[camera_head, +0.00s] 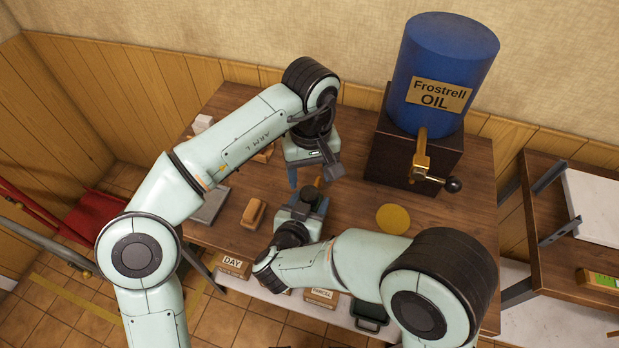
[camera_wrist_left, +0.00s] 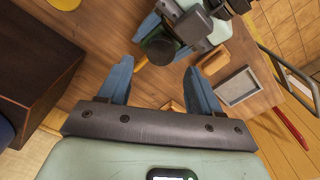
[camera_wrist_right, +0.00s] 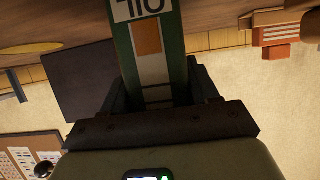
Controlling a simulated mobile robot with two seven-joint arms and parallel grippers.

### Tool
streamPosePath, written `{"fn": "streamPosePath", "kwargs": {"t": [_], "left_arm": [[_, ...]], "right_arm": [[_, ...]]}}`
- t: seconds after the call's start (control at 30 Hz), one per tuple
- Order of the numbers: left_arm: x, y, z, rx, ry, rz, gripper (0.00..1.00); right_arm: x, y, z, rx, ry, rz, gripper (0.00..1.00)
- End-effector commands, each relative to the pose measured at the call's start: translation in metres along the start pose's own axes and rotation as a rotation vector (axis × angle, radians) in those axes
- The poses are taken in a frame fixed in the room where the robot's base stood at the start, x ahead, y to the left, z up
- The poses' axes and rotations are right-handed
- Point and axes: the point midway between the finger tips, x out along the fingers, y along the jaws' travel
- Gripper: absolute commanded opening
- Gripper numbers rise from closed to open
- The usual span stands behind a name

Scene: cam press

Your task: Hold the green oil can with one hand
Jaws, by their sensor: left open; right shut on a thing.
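The green oil can (camera_head: 311,196) is held over the wooden table, with mainly its dark round top showing in the head view. In the right wrist view its green side with a white and orange label (camera_wrist_right: 150,45) fills the gap between the fingers. My right gripper (camera_head: 302,210) is shut on it. My left gripper (camera_head: 305,180) is open and empty, its blue fingers pointing down just behind the can. In the left wrist view the can's dark top (camera_wrist_left: 158,46) is just beyond the open fingertips (camera_wrist_left: 158,68), apparently apart from them.
A blue Frostrell oil drum (camera_head: 440,70) with a brass tap (camera_head: 421,155) stands on a dark box (camera_head: 390,165) at the back right. A yellow disc (camera_head: 393,219) lies below the tap. A brown block (camera_head: 253,214) and grey tray (camera_head: 210,206) are on the left.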

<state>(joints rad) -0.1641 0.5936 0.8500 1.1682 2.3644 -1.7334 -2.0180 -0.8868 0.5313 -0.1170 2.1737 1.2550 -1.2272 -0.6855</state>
Motion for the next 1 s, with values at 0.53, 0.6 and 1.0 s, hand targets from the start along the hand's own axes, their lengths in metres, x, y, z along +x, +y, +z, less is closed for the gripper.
{"fn": "streamPosePath", "kwargs": {"t": [0.53, 0.6, 1.0], "left_arm": [[0.03, -0.002, -0.001, 0.173, -0.005, -0.002, 0.64], [0.04, -0.002, -0.001, 0.172, -0.005, -0.001, 0.64], [0.061, -0.002, -0.001, 0.171, -0.004, 0.001, 0.64]], "right_arm": [[0.0, 0.0, -0.001, 0.001, 0.001, 0.0, 0.0], [0.0, 0.0, -0.001, 0.001, 0.001, 0.0, 0.0], [0.0, 0.0, -0.001, 0.001, 0.001, 0.0, 0.0]]}}
